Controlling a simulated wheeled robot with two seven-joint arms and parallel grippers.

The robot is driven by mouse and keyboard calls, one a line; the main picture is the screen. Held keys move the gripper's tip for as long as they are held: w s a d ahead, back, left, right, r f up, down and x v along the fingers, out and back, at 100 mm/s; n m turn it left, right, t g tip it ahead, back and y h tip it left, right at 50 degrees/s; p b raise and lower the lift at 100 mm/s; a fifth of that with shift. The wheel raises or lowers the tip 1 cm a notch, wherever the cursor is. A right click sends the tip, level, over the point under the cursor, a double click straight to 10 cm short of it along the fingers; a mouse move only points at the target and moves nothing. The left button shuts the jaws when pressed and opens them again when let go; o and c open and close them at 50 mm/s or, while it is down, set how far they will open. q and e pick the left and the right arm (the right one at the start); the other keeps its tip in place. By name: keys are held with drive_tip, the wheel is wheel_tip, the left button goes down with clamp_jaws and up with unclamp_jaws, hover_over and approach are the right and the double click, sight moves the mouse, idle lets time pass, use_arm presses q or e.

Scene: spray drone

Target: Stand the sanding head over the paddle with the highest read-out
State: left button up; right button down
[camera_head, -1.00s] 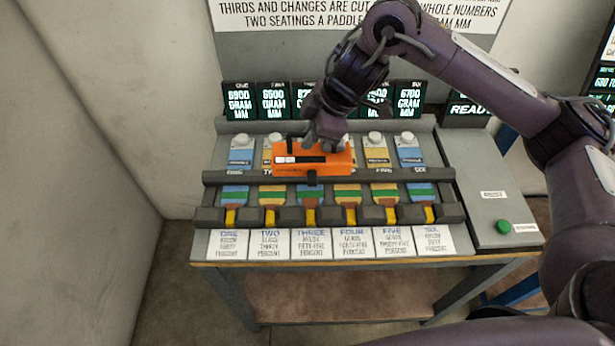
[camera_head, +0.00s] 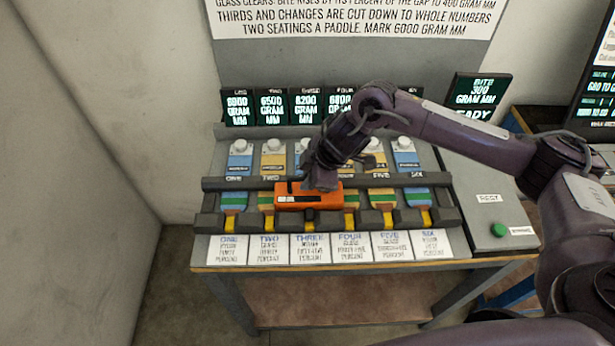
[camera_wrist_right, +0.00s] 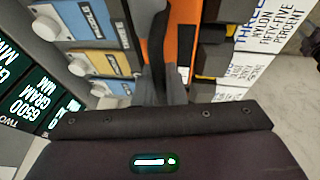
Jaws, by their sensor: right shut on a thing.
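My right gripper (camera_head: 320,180) is shut on the orange sanding head (camera_head: 295,198); the head also shows in the right wrist view (camera_wrist_right: 182,45) beside the fingers (camera_wrist_right: 162,85). The head lies across the rack over paddle three, hiding most of it; only its yellow lower end (camera_head: 310,216) shows. I cannot tell whether the head touches the paddle. Read-out three (camera_head: 306,105) shows 8200, the highest I can read. Read-out one (camera_head: 236,106) looks like 6900, two (camera_head: 271,105) 6500, four (camera_head: 339,102) about 6800. My arm hides read-outs five and six. My left gripper is not in view.
Dark rails (camera_head: 205,220) run across the bench above and below the paddles. Paper cards (camera_head: 310,248) lie along the front. A display (camera_head: 480,95) at right reads bite 300 gram mm. A green button (camera_head: 498,230) sits on the grey box at right.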

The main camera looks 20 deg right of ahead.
drive_tip(key=shift+a, duration=0.1)
drive_tip(key=c, duration=1.5)
unclamp_jaws()
drive_tip(key=shift+f, duration=0.1)
drive_tip(key=b+v, duration=0.1)
drive_tip(key=v, duration=1.1)
drive_tip(key=shift+s, duration=0.15)
